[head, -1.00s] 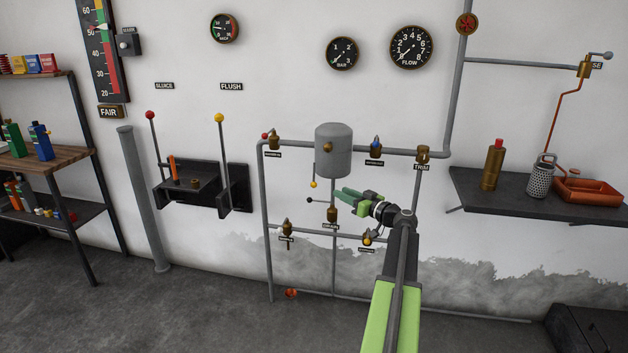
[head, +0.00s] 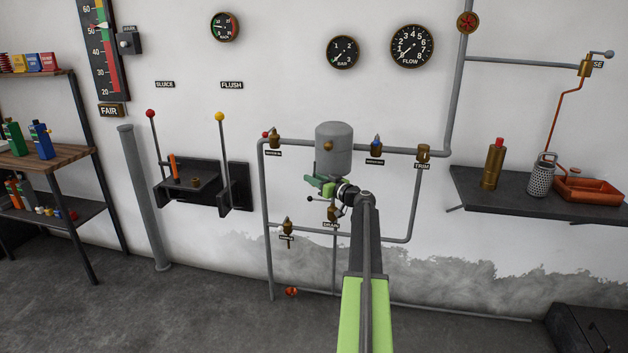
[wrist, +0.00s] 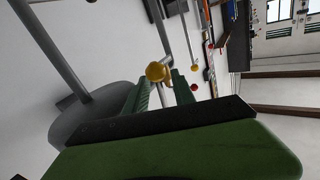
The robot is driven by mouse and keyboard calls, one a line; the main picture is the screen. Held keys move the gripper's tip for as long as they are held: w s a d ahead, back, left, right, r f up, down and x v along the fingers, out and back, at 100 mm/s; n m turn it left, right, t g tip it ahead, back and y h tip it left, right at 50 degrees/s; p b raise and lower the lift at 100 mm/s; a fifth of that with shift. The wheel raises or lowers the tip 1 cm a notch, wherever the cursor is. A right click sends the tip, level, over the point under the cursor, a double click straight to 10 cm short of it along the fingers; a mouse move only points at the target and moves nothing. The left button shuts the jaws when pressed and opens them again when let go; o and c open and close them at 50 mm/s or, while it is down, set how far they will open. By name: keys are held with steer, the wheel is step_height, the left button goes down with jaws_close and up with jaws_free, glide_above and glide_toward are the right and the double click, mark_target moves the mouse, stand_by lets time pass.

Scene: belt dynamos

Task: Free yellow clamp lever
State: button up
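The tank (wrist: 85,125) also fills the left side of the wrist view.
Grey pipes (head: 266,210) with brass valves run around the tank. The drain valve (head: 333,213) is close under my gripper. A black bracket with the yellow-topped flush lever (head: 220,117) and red-topped sluice lever (head: 150,115) is to the left. A shelf (head: 520,193) is at right.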

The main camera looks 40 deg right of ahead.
steer(key=c, duration=0.7)
steer(key=shift+s, duration=0.1)
jaws_close()
steer(key=shift+a, duration=0.2)
